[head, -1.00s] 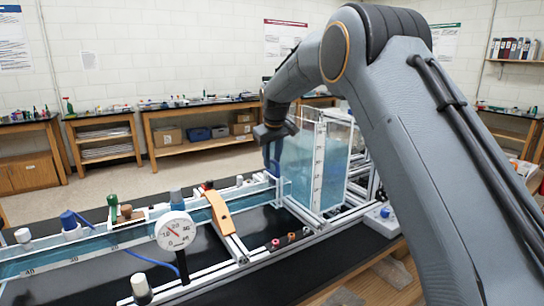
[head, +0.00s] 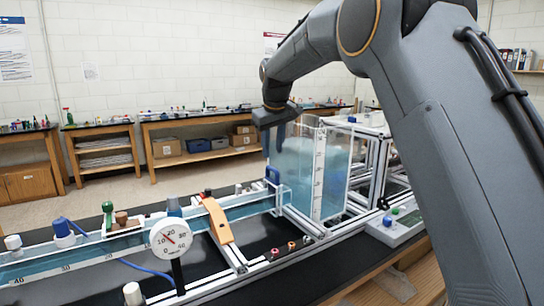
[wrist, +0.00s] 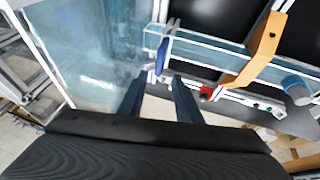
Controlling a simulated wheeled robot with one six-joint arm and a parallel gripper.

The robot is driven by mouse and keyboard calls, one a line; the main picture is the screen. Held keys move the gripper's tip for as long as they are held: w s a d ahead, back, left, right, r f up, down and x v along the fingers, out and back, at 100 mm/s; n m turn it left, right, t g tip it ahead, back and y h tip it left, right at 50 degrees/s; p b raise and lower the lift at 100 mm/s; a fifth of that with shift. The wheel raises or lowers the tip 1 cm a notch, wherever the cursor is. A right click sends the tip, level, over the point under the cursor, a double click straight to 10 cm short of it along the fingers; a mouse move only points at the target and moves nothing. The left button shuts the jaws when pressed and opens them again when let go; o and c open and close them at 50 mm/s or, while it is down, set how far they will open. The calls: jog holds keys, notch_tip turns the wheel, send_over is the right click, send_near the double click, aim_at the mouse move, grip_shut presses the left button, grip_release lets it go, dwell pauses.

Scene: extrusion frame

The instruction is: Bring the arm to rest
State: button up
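My gripper (head: 273,148) hangs at the end of my arm, fingers down, beside the left side of the clear water tank (head: 302,165) in the head view. In the wrist view my gripper (wrist: 159,88) shows two dark fingers spread apart with nothing between them, so it is open and empty. The blue handle-like part (wrist: 162,56) at the flume's tank end lies just beyond the fingertips; it also shows below my gripper in the head view (head: 272,175). My arm arches in from the right.
A long water flume (head: 110,243) with a round dial gauge (head: 171,238) and an orange bracket (head: 217,220) runs left from the tank. Aluminium framing and a control box (head: 398,228) stand at right. Benches line the back wall, with open floor before them.

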jog(key=s+d+f+m+g, duration=0.1)
jog(key=s+d+f+m, duration=0.1)
jog(key=s+d+f, duration=0.6)
jog(key=s+d+f+m+g, duration=0.1)
jog(key=s+d+f, duration=0.4)
jog(key=s, duration=0.6)
jog(key=s+d+f+m, duration=0.2)
jog(key=s+d+f, duration=0.2)
jog(key=s, duration=0.7)
jog(key=s+d+f+m+g, duration=0.1)
jog(key=s+d+f, duration=0.4)
jog(key=s, duration=0.6)
jog(key=shift+s+d+f+m+g+h, duration=0.3)
jog(key=shift+d+m+h, duration=0.15)
jog(key=shift+m, duration=0.15)
